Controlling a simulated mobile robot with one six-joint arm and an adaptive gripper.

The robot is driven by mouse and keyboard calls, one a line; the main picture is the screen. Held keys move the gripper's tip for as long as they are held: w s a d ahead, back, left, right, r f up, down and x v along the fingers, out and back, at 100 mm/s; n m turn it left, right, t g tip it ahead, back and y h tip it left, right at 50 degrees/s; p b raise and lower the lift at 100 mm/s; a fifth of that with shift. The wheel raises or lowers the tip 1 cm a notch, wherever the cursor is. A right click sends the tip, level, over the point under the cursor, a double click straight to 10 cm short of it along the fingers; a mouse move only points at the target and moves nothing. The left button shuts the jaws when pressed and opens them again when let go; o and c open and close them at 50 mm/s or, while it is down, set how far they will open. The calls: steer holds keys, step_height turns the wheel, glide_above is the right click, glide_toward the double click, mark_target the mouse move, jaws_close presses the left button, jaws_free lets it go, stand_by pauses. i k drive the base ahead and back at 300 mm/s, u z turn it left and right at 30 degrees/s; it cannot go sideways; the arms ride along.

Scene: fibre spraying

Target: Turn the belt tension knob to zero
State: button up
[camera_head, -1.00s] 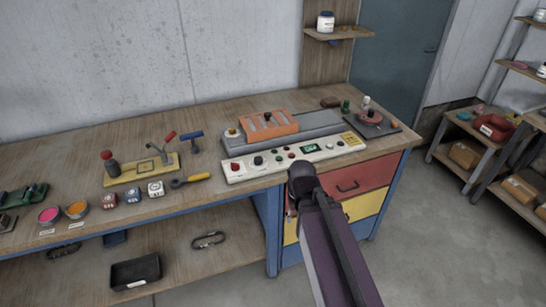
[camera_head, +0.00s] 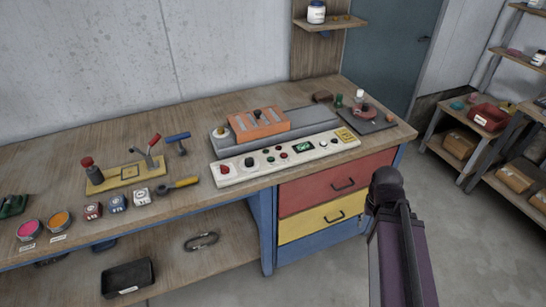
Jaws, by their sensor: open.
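A long pale control panel (camera_head: 237,177) lies along the front of the workbench. It carries a red round control (camera_head: 225,169), a larger black knob (camera_head: 249,162), several small buttons and a green display (camera_head: 304,147). Behind it, a grey machine bed (camera_head: 312,121) bears an orange block (camera_head: 271,128) with a dark knob (camera_head: 257,114) on it. Labels and dial marks are too small to read, so I cannot tell which knob is the belt tension one. My purple arm link rises at the lower right, its dark rounded end before the drawers' right side. No gripper fingers show.
Left of the panel are a yellow-handled tool (camera_head: 180,184), small cubes, a yellow lever base (camera_head: 113,182) and paint tins. A dark plate (camera_head: 376,125) with a red round piece lies right. Floor at right is clear.

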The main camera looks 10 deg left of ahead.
mark_target(249, 162)
steer(key=z, duration=0.5)
steer(key=k, duration=1.15)
steer(key=u, duration=1.1)
steer(key=i, duration=0.95)
steer(key=z, duration=0.05)
